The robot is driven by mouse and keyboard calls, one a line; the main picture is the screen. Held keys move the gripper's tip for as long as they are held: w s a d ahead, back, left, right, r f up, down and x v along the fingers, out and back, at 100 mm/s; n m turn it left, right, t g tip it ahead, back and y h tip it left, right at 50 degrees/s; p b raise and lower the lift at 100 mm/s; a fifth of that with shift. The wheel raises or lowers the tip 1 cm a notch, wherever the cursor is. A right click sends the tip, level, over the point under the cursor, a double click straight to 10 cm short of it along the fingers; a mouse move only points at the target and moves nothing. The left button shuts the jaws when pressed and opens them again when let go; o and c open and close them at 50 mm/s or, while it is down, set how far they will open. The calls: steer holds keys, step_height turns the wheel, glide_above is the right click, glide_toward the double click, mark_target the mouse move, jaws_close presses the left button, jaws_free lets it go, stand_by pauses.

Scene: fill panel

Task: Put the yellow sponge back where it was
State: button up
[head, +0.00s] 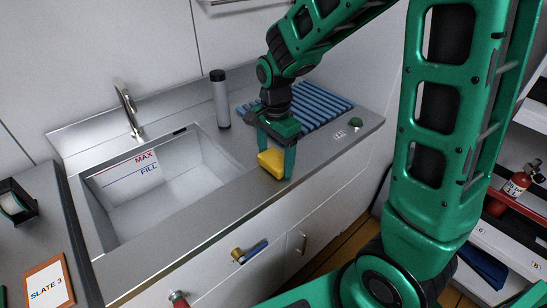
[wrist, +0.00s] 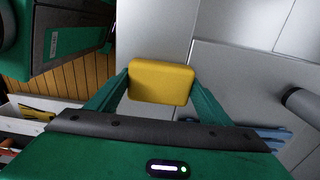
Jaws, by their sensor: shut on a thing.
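The yellow sponge (head: 271,161) is a small rounded block between the fingers of my gripper (head: 276,158) in the head view. My gripper is shut on it, over the front part of the counter just right of the sink basin. In the wrist view the sponge (wrist: 161,81) sits between both green fingertips of my gripper (wrist: 160,88). I cannot tell for sure whether the sponge touches the counter. No mark for the sponge's former place is clear to me.
The sink (head: 165,190) with MAX and FILL lines lies to the left. A grey cylinder (head: 220,100) stands behind it. Counter (head: 325,150) right of the gripper is mostly clear.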

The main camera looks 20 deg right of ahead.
mark_target(275, 158)
steer(key=shift+f, duration=0.1)
steer(key=o, duration=1.1)
step_height(275, 158, up, 12)
steer(key=s+d+f+n, duration=0.1)
steer(key=s+d+n, duration=0.3)
steer(key=s+d, duration=0.4)
steer(key=s+d+f+n, duration=0.2)
steer(key=s+d+n, duration=0.2)
steer(key=s+d, duration=0.5)
steer(key=s, duration=0.6)
steer(key=shift+s, duration=0.2)
steer(key=shift+d, duration=0.1)
